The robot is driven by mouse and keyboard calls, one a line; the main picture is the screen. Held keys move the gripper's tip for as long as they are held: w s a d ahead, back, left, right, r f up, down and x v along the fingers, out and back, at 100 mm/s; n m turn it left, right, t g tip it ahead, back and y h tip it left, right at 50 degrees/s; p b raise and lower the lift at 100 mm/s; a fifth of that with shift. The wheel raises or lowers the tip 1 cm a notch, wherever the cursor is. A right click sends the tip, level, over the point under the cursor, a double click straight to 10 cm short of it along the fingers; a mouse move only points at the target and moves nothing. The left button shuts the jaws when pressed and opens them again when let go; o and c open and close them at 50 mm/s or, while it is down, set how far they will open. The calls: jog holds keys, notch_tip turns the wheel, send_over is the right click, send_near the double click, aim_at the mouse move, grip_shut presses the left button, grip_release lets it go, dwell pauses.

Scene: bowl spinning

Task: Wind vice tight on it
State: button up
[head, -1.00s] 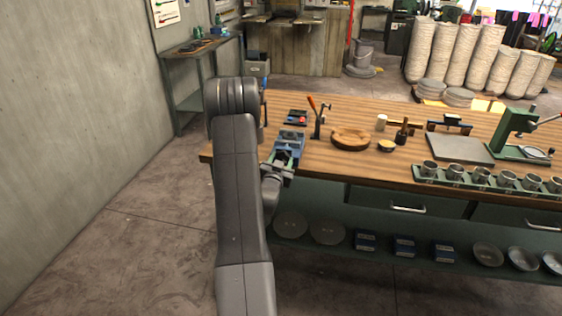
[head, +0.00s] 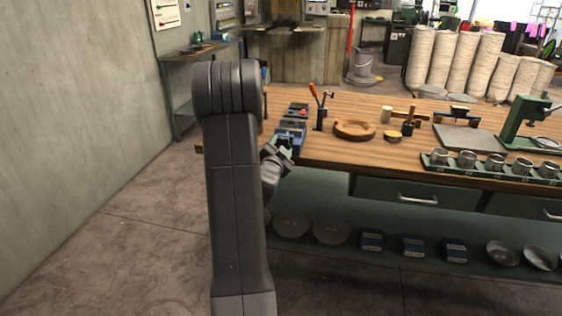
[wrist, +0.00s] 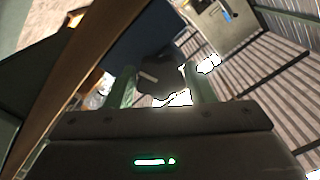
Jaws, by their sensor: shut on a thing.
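The blue vice (head: 290,136) sits at the left front edge of the wooden bench. My gripper (head: 277,157) is at the vice's front side, just off the bench edge, and is rolled at a slant. In the wrist view its two green fingers stand on either side of a dark rounded part with a short pale bar (wrist: 158,76), which looks like the vice's handle end. My gripper is shut on this handle. The vice jaws are small and partly hidden, so I cannot tell what is between them or how tight they are.
On the bench (head: 340,155), an orange-handled tool on a stand (head: 319,108) and a wooden ring (head: 354,130) are right of the vice. A small red item (head: 303,112) lies behind it. Cups in a green rack (head: 490,163) line the right front. Bare floor is at left.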

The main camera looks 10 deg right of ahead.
jog(key=shift+r+m+b, duration=0.15)
jog(key=shift+m+b, duration=5.85)
jog(key=shift+b, duration=2.15)
jog(key=o, duration=1)
jog(key=shift+c, duration=0.2)
jog(key=v, duration=1.4)
jog(key=shift+p, duration=0.35)
